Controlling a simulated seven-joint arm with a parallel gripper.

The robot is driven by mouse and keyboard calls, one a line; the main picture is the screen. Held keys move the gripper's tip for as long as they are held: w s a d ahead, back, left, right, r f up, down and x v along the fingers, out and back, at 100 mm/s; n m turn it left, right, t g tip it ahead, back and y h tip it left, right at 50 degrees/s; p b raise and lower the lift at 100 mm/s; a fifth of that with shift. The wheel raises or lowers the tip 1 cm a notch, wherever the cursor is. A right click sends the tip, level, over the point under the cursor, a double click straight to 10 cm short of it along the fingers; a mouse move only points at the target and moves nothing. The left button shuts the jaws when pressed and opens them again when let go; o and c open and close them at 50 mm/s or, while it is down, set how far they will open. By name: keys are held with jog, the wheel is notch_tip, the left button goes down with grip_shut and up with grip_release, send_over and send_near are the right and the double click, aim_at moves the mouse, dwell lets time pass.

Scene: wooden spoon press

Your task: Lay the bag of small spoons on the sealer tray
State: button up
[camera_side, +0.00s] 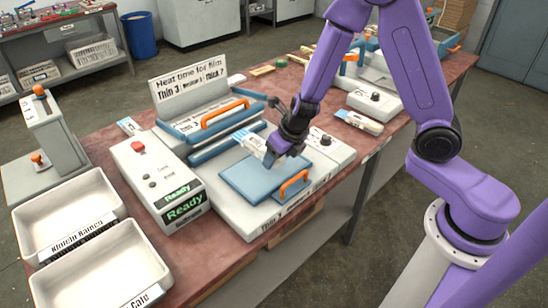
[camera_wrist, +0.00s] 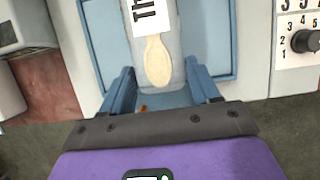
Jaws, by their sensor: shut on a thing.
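My gripper (camera_side: 270,157) is shut on the bag of small spoons (camera_side: 250,143), a clear bag with a white label. In the wrist view the bag (camera_wrist: 157,60) shows a pale wooden spoon head between my blue fingers (camera_wrist: 160,85), and its label is cut off by the top edge. The blue sealer tray (camera_side: 240,185) is on the white sealer, below and just in front of my gripper. In the wrist view the tray (camera_wrist: 222,60) is behind the bag. I cannot tell whether the bag touches it.
An orange handle (camera_side: 293,187) stands at the tray's front right. A control box (camera_side: 160,185) reading "Ready" is left of it, and a raised blue frame with an orange handle (camera_side: 225,112) is behind. Another bag (camera_side: 358,122) lies to the right. Two white bins (camera_side: 100,290) are at front left.

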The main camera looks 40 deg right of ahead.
aim_at(278, 167)
jog(key=shift+f, duration=2.1)
jog(key=shift+f, duration=0.2)
jog(key=o, duration=1.1)
jog(key=shift+r, duration=0.1)
jog(key=shift+r, duration=0.15)
jog(key=shift+v, duration=3.65)
jog(key=shift+r, duration=0.1)
